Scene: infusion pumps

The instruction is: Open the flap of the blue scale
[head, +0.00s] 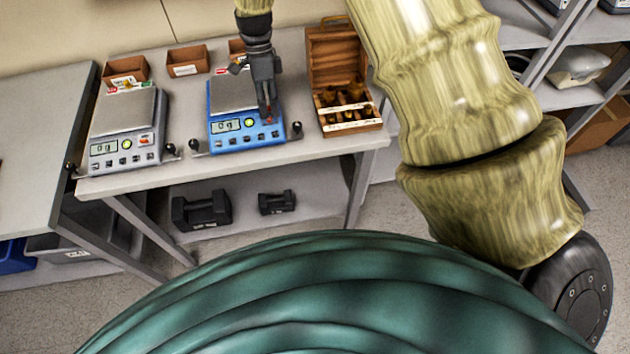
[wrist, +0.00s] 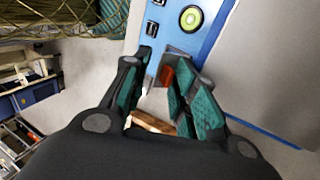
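The blue scale (head: 218,142) stands on the grey bench, its display reading 0 g and a green round button beside it. In the wrist view its blue front panel (wrist: 205,45) with the green button fills the upper middle. A small greyish flap (wrist: 177,52) with a red part (wrist: 167,75) beneath or beside it shows at the panel's edge; its exact tilt is unclear. My gripper (head: 267,112) points down at the panel's right end. In the wrist view its fingers (wrist: 164,66) are apart, with the flap area between the tips. I cannot tell whether they touch it.
A grey scale (head: 125,148) stands to the left. An open wooden weight box (head: 345,128) stands close to the right of my gripper. Small brown bins (head: 188,60) line the back. Dark dumbbells (head: 202,210) lie on the lower shelf.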

